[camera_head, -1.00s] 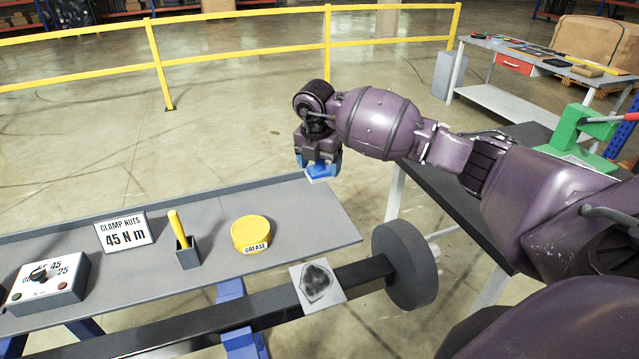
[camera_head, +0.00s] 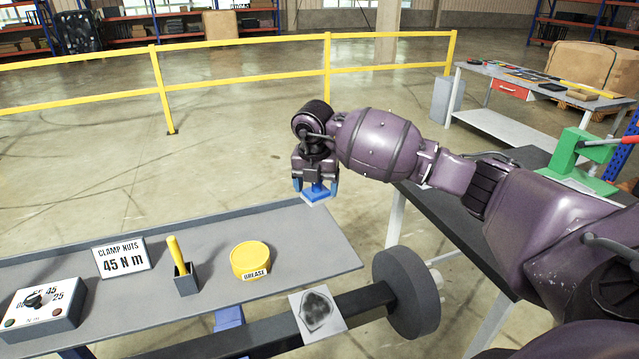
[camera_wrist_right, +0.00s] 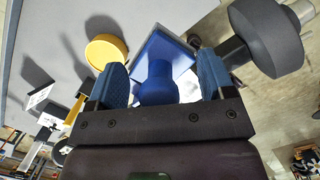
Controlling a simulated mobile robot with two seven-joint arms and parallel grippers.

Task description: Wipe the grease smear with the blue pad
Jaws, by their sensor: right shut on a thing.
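The blue pad (camera_head: 315,194) is a flat blue square with a round blue knob, which shows best in the right wrist view (camera_wrist_right: 160,60). My right gripper (camera_head: 316,187) is shut on the knob and holds the pad above the far right part of the grey bench. The dark grease smear (camera_head: 317,309) is on a light square plate on the black bar, nearer to me than the pad. In the right wrist view the pad hides most of the smear plate. My left gripper is not in view.
A yellow grease tub (camera_head: 250,261), a yellow-handled tool in a small holder (camera_head: 186,279), a torque sign (camera_head: 121,258) and a dial box (camera_head: 42,308) stand on the grey bench (camera_head: 311,236). A dark round disc (camera_head: 405,292) ends the bar.

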